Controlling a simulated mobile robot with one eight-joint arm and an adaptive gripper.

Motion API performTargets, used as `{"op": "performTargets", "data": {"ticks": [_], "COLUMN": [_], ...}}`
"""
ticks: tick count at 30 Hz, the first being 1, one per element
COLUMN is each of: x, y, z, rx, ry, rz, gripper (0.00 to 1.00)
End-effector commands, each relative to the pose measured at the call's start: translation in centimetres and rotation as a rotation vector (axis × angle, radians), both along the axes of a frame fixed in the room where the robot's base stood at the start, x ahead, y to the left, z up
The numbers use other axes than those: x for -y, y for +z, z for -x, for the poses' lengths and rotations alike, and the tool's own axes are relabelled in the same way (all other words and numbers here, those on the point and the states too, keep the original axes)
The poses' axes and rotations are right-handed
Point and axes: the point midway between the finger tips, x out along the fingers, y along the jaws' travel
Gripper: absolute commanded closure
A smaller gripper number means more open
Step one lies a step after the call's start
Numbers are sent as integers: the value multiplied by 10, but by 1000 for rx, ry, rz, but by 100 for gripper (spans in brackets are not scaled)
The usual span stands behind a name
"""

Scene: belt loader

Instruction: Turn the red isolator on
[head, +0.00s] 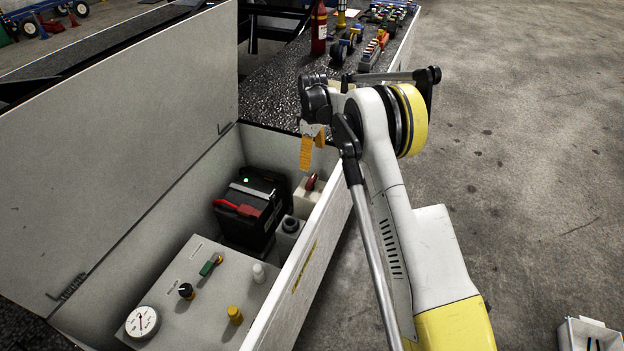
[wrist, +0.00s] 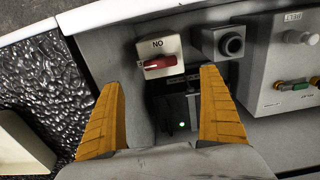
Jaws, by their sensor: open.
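The red isolator (head: 311,182) is a red handle on a pale block inside the open white box, at its far right wall. In the wrist view the red isolator (wrist: 160,63) shows between my fingertips, under printing that reads as an upside-down "ON". Its handle lies nearly crosswise in that view. My gripper (head: 313,146) is above the far end of the box. In the wrist view my gripper (wrist: 160,76) has its two orange fingers spread wide, with nothing between them. The handle is beyond the tips and apart from them.
A black battery (head: 252,212) with a red part and green light sits beside the isolator. A grey socket (head: 290,228) and a panel (head: 205,290) with a gauge and knobs are nearer. The raised lid (head: 110,150) stands at left. A fire extinguisher (head: 319,28) stands behind.

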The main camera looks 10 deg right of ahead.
Motion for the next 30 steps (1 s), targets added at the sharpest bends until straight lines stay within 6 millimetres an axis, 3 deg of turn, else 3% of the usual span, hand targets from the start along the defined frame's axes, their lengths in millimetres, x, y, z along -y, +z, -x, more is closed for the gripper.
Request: {"op": "performTargets", "data": {"ticks": [8,19,24,30], "x": [0,0,0,0], "y": [-35,-105,-120,-122], "z": [-3,-3,-3,-3], "rx": [-14,-12,-12,-12], "ry": [21,19,19,19], "rz": [0,0,0,0], "gripper": [10,10,10,10]}}
